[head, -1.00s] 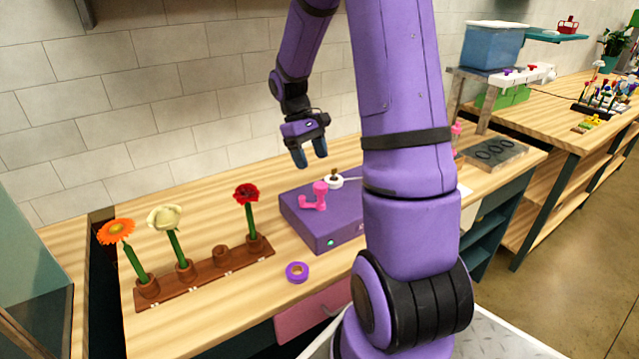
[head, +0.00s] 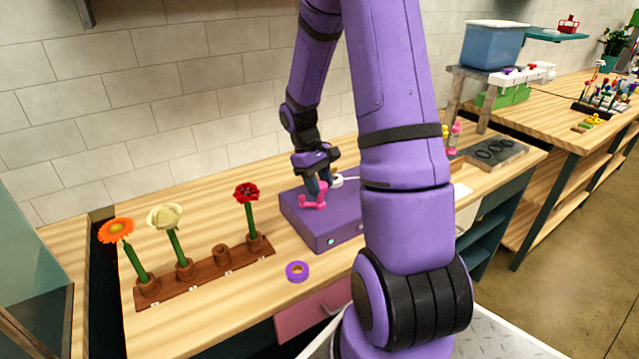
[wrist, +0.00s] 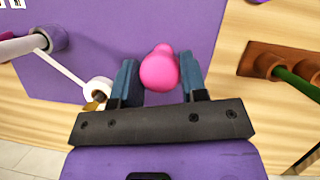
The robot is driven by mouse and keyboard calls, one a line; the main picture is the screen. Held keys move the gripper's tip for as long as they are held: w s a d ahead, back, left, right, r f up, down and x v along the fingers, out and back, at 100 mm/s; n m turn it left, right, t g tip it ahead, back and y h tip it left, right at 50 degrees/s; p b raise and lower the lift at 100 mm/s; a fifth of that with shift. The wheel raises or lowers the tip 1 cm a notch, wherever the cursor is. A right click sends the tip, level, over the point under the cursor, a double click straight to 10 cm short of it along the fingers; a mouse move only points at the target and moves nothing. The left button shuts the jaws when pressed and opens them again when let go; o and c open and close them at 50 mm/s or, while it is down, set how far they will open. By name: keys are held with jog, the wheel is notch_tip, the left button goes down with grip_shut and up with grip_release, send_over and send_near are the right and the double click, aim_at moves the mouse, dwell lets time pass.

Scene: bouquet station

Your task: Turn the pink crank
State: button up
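The pink crank (head: 312,197) sits on top of the purple box (head: 325,235) on the wooden table. In the wrist view its rounded pink top (wrist: 159,70) lies between the two blue fingers. My gripper (head: 318,186) is down at the crank in the head view, and its fingers hide part of the crank's upright handle.
A brown flower rack (head: 207,270) with orange, cream and red flowers stands to the left. A purple tape roll (head: 297,271) lies in front of the box. A white spool (wrist: 98,91) is close beside one finger.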

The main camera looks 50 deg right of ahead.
jog(key=c, duration=0.4)
jog(key=shift+o, duration=0.2)
jog(key=m+y, duration=0.1)
jog(key=m, duration=0.3)
jog(key=shift+y, duration=0.3)
jog(key=o, duration=0.9)
jog(key=v, duration=1.1)
jog(key=shift+s, duration=0.1)
